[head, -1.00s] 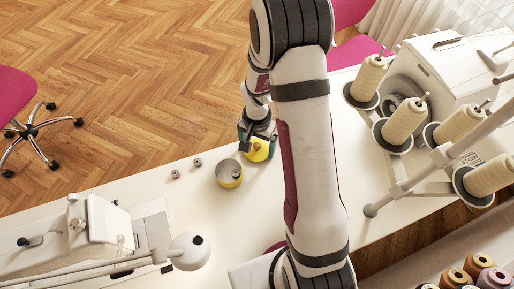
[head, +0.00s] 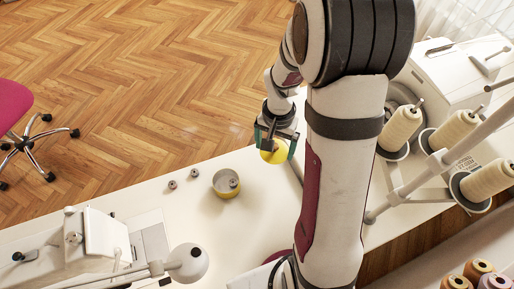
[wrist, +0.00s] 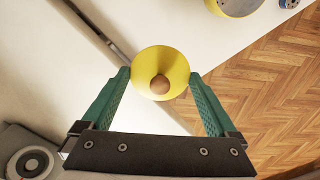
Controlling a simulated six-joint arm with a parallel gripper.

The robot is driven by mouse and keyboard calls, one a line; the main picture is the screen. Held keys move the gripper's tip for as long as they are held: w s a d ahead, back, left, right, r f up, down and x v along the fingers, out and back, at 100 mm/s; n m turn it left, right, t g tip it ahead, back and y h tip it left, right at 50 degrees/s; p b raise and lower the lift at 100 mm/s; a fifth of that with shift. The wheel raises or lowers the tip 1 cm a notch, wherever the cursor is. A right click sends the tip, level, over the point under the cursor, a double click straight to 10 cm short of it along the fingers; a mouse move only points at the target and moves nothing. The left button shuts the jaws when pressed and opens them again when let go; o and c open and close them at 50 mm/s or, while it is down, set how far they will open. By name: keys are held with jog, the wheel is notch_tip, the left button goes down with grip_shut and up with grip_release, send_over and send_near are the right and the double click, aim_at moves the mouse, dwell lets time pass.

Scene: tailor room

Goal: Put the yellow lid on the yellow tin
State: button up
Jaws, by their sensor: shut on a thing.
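The yellow lid (wrist: 150,60), a round disc with a brown knob, sits between the fingertips of my gripper (wrist: 160,75) in the wrist view. My gripper is shut on it by its edges. In the head view the lid (head: 270,157) shows under my gripper (head: 277,147), partly covered by the fingers. The tin (wrist: 236,6) is cut off at the top of the wrist view.
A sewing machine (head: 95,245) and a lamp head (head: 188,262) are at the lower left. Thread cones (head: 402,127) stand at the right.

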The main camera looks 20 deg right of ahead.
jog(key=s+d+r, duration=0.3)
jog(key=d, duration=0.1)
jog(key=w+a+n, duration=0.1)
jog(key=a+n, duration=0.4)
jog(key=a, duration=1.3)
jog(key=shift+w+a+f, duration=0.1)
jog(key=shift+w+f, duration=0.05)
jog(key=shift+f, duration=1.25)
jog(key=shift+w+f, duration=0.1)
jog(key=shift+f, duration=1.25)
jog(key=shift+f, duration=0.55)
jog(key=o, duration=0.9)
jog(key=shift+o, duration=0.2)
notch_tip(320, 180, up, 11)
